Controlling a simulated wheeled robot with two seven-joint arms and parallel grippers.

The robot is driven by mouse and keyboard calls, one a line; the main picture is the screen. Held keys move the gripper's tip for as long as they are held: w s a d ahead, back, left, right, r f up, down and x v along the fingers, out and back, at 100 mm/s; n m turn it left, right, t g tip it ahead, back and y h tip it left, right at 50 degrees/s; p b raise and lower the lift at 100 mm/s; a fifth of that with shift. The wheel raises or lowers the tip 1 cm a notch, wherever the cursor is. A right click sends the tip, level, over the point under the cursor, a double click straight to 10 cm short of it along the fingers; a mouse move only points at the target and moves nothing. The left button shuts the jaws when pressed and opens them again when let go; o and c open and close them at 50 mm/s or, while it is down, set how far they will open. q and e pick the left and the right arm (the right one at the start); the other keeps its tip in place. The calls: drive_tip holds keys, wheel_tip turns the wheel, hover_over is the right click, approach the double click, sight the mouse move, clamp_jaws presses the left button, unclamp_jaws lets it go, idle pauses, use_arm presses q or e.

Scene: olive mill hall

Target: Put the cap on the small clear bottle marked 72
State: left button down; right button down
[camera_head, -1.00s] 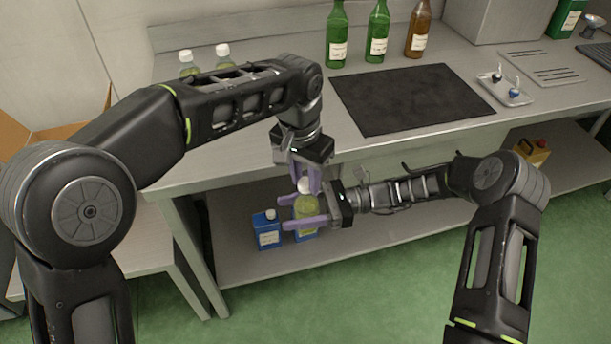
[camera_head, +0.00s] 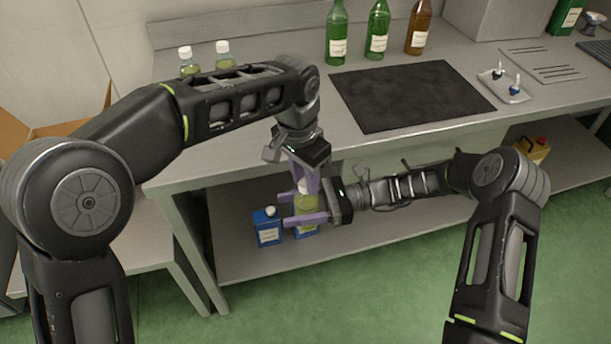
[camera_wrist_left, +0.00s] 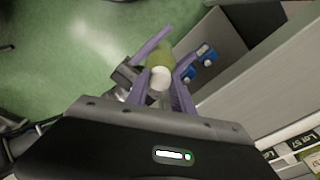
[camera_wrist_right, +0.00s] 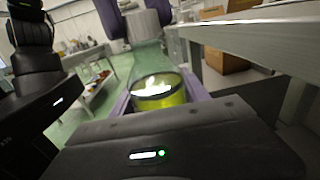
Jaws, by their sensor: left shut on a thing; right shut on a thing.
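My right gripper (camera_head: 300,208) is shut on a small clear bottle (camera_head: 307,203) with yellow-green liquid and holds it upright in front of the bench. The bottle also shows in the right wrist view (camera_wrist_right: 160,92); its marking cannot be read. My left gripper (camera_head: 305,178) points down from above and is shut on the white cap (camera_head: 303,187). The cap is at the bottle's mouth, in line with it, as the left wrist view (camera_wrist_left: 160,78) also shows. Whether the threads are engaged cannot be seen.
Two similar white-capped bottles (camera_head: 223,52) stand on the bench (camera_head: 250,160) behind my left arm. A black mat (camera_head: 410,97), taller green bottles (camera_head: 336,35), a brown bottle (camera_head: 419,30) and a small tray (camera_head: 515,97) are further right. Blue containers (camera_head: 267,228) stand on the lower shelf.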

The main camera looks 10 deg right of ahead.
use_arm(q)
drive_tip(key=m, duration=0.7)
drive_tip(key=shift+w+m+g, duration=0.15)
drive_tip(key=shift+m+g, duration=0.25)
drive_tip(key=m, duration=0.4)
drive_tip(key=shift+m+g, duration=0.3)
drive_tip(key=shift+m, duration=0.1)
drive_tip(key=m, duration=0.6)
drive_tip(key=shift+m, duration=0.3)
drive_tip(key=m, duration=0.3)
drive_tip(key=shift+d+f+g+y, duration=0.1)
drive_tip(key=shift+f+g+y, duration=0.05)
drive_tip(key=shift+g+y, duration=0.2)
drive_tip(key=shift+m, duration=1.3)
drive_tip(key=shift+w, duration=0.1)
drive_tip(key=c, duration=1.1)
unclamp_jaws()
drive_tip(key=shift+o, duration=0.5)
drive_tip(key=o, duration=0.5)
